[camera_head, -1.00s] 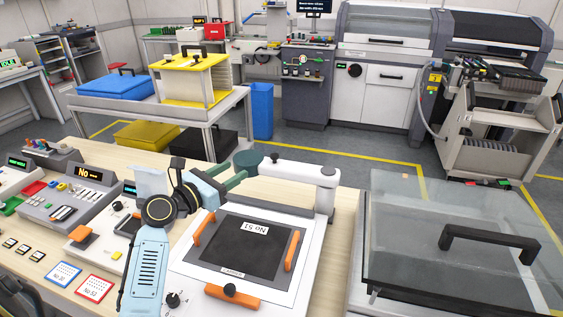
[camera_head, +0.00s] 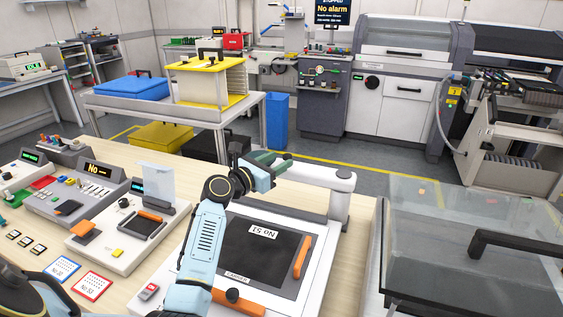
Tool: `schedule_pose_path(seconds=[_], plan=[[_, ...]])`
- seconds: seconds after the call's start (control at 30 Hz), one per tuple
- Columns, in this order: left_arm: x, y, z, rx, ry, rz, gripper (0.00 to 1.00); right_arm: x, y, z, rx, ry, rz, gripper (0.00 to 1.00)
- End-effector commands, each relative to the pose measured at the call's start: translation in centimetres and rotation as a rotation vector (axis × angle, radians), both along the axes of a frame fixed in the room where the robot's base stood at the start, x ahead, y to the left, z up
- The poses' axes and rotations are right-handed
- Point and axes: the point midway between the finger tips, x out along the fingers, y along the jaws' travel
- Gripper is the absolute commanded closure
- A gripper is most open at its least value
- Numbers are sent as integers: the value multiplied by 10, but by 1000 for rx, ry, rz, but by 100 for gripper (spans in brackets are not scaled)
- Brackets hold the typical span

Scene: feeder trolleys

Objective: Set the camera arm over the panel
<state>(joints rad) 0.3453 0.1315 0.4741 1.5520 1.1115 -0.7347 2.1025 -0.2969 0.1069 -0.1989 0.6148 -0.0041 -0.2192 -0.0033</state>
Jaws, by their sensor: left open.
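The camera arm (camera_head: 312,173) is a white arm reaching left from an upright white post at the back right corner of the panel fixture. Its free left end is partly hidden by my left gripper (camera_head: 278,162). The left gripper is open, with dark green fingers close to that end; I cannot tell whether they touch it. The panel (camera_head: 254,252) is a dark square labelled "No 51", lying flat in a pale fixture (camera_head: 310,287) with orange clamps. My light blue left forearm covers the panel fixture's left side. My right gripper is not in view.
A clear-lidded box (camera_head: 440,215) with a black handle stands right of the fixture. Control units (camera_head: 70,200) and number cards (camera_head: 92,286) lie on the bench at left. A trolley (camera_head: 140,105) with a blue lid and yellow crate stands behind.

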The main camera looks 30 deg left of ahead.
Motion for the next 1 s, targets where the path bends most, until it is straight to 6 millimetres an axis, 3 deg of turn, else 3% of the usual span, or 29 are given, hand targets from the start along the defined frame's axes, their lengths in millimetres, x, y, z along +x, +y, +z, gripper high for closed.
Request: schedule_pose_path(seconds=[0.2,0.53,0.87,1.0], plan=[[20,-3,-1,0,1,0,53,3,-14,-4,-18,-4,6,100],[22,-3,0,0,1,0,54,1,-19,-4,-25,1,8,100],[22,-3,-1,0,1,0,98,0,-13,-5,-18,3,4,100],[22,-3,-1,-1,1,0,100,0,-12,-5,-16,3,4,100]])
